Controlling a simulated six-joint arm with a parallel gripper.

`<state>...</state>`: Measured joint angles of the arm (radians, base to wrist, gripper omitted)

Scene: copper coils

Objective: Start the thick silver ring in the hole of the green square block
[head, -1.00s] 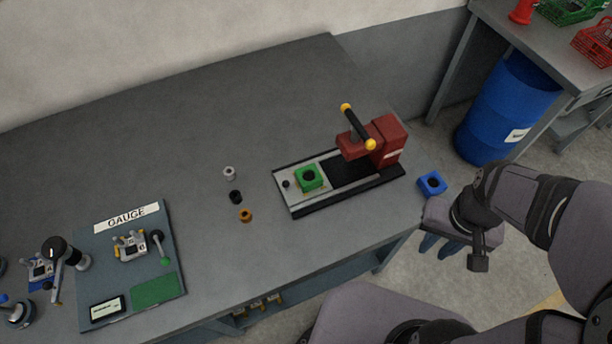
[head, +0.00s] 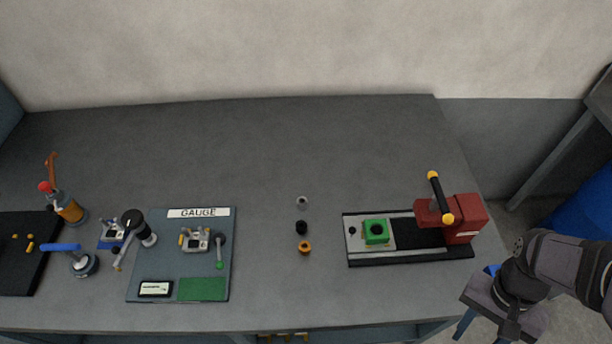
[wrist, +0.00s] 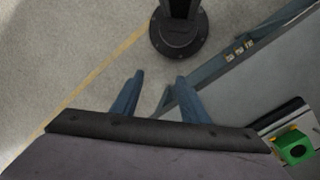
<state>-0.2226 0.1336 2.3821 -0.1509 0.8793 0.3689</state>
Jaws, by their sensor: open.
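The thick silver ring (head: 302,201) stands on the grey bench, at the back of a short row with a black ring (head: 301,227) and an orange ring (head: 305,247). The green square block (head: 376,232) sits on the sliding plate of a red press, its dark hole facing up. It also shows at the right edge of the wrist view (wrist: 295,148). My gripper (wrist: 158,82) is open and empty, its two blue fingers apart over the floor beyond the bench's front edge. In the head view my gripper (head: 462,325) is at the lower right, apart from the block and rings.
The red press (head: 462,216) with its yellow-ended handle stands right of the block. A gauge board (head: 150,255) and several tools are on the left. The bench behind the rings is clear.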

